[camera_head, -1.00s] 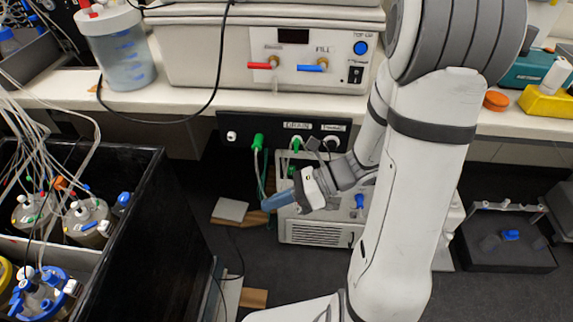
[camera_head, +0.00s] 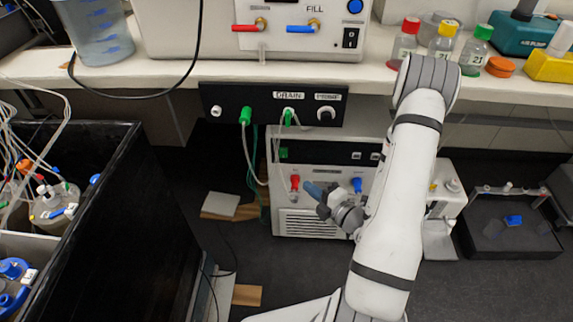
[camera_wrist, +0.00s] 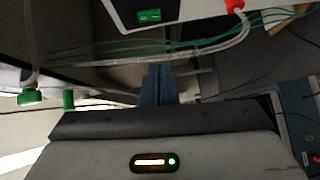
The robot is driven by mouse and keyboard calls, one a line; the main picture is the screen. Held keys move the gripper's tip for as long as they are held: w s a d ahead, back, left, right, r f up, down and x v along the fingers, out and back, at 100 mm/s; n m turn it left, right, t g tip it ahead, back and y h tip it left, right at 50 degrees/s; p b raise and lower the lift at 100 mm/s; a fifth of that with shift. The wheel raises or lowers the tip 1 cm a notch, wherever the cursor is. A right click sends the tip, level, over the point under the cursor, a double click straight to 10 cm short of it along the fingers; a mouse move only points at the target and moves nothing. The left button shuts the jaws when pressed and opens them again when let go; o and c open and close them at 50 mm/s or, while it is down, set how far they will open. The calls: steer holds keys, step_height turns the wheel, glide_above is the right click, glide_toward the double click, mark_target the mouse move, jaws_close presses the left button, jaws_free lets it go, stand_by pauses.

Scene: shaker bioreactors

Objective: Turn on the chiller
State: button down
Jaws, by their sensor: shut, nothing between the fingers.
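The chiller, a white box with a vent grille (camera_head: 305,222), stands on the floor under the bench. Its dark upper panel carries a green switch (camera_head: 284,153) at the left, with red and blue fittings below. My gripper (camera_head: 309,187) is in front of the chiller's face, between the red and blue fittings and lower than the switch. Its blue fingers are shut and empty. In the wrist view, the fingers (camera_wrist: 158,84) point toward hoses, and part of the chiller (camera_wrist: 195,12) with the green switch (camera_wrist: 149,15) shows at the top. I cannot tell whether the fingers touch anything.
A black panel labelled DRAIN (camera_head: 270,105) hangs under the bench edge above the chiller, with hoses running down. A black bin (camera_head: 130,230) with bottles stands left. A dark tray (camera_head: 505,235) lies right. The floor between bin and chiller is mostly clear.

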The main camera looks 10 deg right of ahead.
steer(key=b, duration=0.7)
glide_toward(280, 157)
steer(key=a+x, duration=0.1)
steer(key=x, duration=0.4)
steer(key=shift+w+d, duration=0.3)
steer(key=shift+w, duration=0.15)
steer(key=shift+d+b, duration=0.15)
steer(key=shift+b, duration=0.15)
